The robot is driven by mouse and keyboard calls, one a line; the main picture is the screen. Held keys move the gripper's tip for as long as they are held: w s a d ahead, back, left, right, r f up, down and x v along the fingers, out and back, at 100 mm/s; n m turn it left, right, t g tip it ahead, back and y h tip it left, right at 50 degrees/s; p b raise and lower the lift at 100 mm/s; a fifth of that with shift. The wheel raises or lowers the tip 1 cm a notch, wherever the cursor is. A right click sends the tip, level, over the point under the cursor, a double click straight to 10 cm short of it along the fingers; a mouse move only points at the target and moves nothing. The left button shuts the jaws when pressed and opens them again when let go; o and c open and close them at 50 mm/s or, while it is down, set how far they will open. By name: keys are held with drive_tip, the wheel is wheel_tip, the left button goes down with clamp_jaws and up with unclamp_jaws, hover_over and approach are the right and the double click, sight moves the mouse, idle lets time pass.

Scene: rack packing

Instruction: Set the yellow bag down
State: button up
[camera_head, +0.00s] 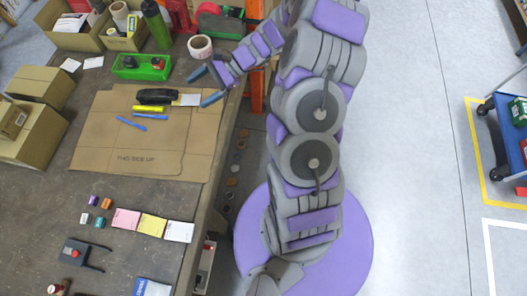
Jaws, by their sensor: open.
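No clear yellow bag shows. A small flat yellow strip (148,108) lies on the cardboard sheet (95,150) on the workbench; it is too small to tell whether it is the bag. My gripper (196,92) is over the right part of the bench, near the sheet's upper right edge. Its two blue fingers are spread apart and point left. A pale piece (188,100) lies near the fingertips, beside a black object (156,96). I see nothing held between the fingers.
Two blue strips (150,116) lie below the yellow one. A green tray (140,67), a tape roll (200,46) and a green bottle (156,24) stand behind. Cardboard boxes (42,86) are at left, paper pads (152,224) in front. The sheet's lower part is clear.

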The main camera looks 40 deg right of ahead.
drive_tip(key=s+a+r+n+g+h, duration=0.25)
drive_tip(key=s+a+r+n, duration=0.2)
drive_tip(key=s, duration=0.35)
drive_tip(key=s+a+r+n+g+h, duration=0.2)
drive_tip(key=s+a+r+n+g, duration=0.15)
drive_tip(key=s+r+n, duration=0.35)
drive_tip(key=s+d+r+n+h, duration=0.1)
drive_tip(key=s+d+n+h, duration=0.1)
drive_tip(key=s, duration=0.7)
drive_tip(key=s+d+r+n+t+h, duration=0.1)
drive_tip(key=s+d+n+h, duration=0.2)
drive_tip(key=s+h, duration=0.3)
drive_tip(key=s+d, duration=0.1)
drive_tip(key=s, duration=0.2)
drive_tip(key=shift+s+d+r+t, duration=0.15)
drive_tip(key=shift+d+r+t, duration=0.05)
drive_tip(key=shift+d+t, duration=0.1)
drive_tip(key=shift+o, duration=0.5)
drive_tip(key=shift+s+d, duration=0.2)
drive_tip(key=shift+d, duration=0.05)
drive_tip(key=shift+w, duration=0.15)
